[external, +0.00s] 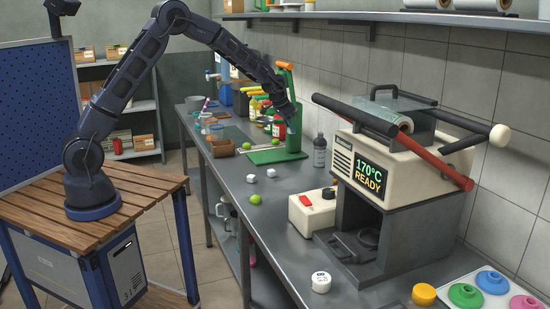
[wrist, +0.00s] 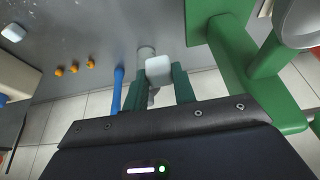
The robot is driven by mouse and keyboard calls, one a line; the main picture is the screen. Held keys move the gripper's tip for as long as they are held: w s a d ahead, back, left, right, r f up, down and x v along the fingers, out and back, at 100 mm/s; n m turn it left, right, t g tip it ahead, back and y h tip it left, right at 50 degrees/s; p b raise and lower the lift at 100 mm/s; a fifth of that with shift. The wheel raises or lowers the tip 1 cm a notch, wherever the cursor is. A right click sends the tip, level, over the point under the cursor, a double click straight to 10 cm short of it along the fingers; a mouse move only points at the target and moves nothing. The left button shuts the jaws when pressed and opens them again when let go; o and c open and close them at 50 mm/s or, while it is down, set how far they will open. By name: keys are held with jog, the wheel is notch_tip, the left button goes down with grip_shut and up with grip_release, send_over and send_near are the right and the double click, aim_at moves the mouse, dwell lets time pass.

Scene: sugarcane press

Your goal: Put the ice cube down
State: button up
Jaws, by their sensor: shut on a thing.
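In the wrist view my gripper (wrist: 159,78) has its two green fingers closed on a white ice cube (wrist: 158,68), held between the tips. In the external view the end of my arm (external: 289,107) is beside the upright green press (external: 294,138); the held cube cannot be made out there. Two more white cubes (external: 251,179) (external: 271,173) sit apart on the grey counter (external: 230,165), in front of the press. The press's green frame also shows right of my fingers in the wrist view (wrist: 232,62).
A lime (external: 255,199) lies near the loose cubes. A grey bottle (external: 320,150) stands right of the press, with a heated machine (external: 400,165) farther right. Brown containers (external: 222,148) and several bottles stand to the left and behind.

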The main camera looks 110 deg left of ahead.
notch_tip(320, 180, down, 16)
jog(key=shift+r, duration=0.1)
dwell(0.5)
jog(key=o, duration=0.9)
jog(key=shift+o, duration=0.2)
jog(key=v, duration=1.2)
